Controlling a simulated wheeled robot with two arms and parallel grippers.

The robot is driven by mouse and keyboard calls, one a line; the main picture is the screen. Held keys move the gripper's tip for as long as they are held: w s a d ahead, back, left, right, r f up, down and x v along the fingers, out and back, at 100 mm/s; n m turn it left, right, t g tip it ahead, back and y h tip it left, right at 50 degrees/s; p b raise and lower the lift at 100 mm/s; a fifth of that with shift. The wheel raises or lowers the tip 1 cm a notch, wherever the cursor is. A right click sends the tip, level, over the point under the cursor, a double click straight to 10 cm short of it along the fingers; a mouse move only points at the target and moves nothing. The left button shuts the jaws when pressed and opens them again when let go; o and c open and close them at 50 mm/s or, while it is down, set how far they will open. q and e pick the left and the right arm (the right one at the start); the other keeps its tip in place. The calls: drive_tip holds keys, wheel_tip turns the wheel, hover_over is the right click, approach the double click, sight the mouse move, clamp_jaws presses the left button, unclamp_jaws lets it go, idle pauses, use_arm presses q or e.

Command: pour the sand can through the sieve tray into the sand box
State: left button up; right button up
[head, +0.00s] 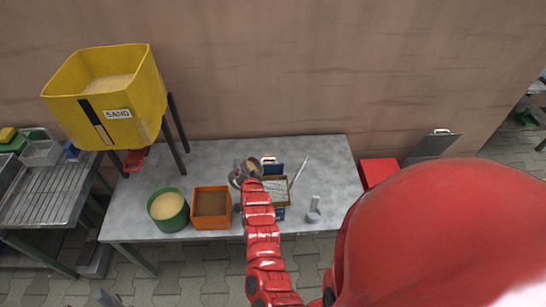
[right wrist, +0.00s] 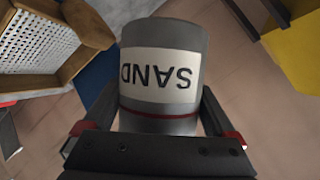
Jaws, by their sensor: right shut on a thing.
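The yellow sand box (head: 125,130), labelled SAND, stands on dark legs at the upper left with sand inside. The sieve tray (head: 288,198), a wooden frame with a perforated bottom, is near the table's middle; it also shows in the right wrist view (right wrist: 40,45). My right gripper (head: 243,177) is shut on the grey sand can (right wrist: 160,75), just left of the tray. The can's label appears upside down in the right wrist view; brown contents show at its mouth in the head view. A grey shape at the lower left edge may be my left gripper (head: 107,298); its jaws are unclear.
A green bucket of sand (head: 168,224) and an orange box with brown contents (head: 211,221) stand left of my right arm. A small grey item (head: 313,216) and a thin rod (head: 300,172) are to the right. The table's (head: 205,157) back left is clear.

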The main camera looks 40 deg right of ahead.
drive_tip(key=shift+f, duration=0.1)
idle(0.7)
drive_tip(key=shift+r+m+t+y, duration=0.2)
drive_tip(key=shift+m+t+y, duration=0.1)
drive_tip(key=shift+m+y, duration=0.1)
idle(0.9)
drive_tip(key=shift+r+m+b, duration=0.25)
drive_tip(key=shift+m+b, duration=0.05)
drive_tip(key=shift+b, duration=0.15)
idle(0.8)
drive_tip(key=shift+f+m+t+y+b, duration=0.3)
drive_tip(key=shift+m+y+b, duration=0.2)
drive_tip(key=shift+b, duration=0.9)
idle(0.7)
drive_tip(key=shift+b, duration=0.3)
drive_tip(key=shift+f+m+t+y+b, duration=0.3)
drive_tip(key=shift+m+b, duration=0.2)
drive_tip(key=shift+b, duration=0.95)
wheel_tip(320, 180, up, 2)
drive_tip(key=n+p, duration=0.1)
drive_tip(key=p, duration=0.2)
drive_tip(key=g+h+p, duration=0.1)
drive_tip(key=p, duration=0.3)
drive_tip(key=shift+a+r+n, duration=0.1)
drive_tip(key=shift+r+n, duration=0.15)
drive_tip(key=shift+n, duration=0.15)
drive_tip(key=shift+f+n+g+h, duration=0.3)
drive_tip(key=shift+f+n+h, duration=0.2)
drive_tip(key=shift+f, duration=0.6)
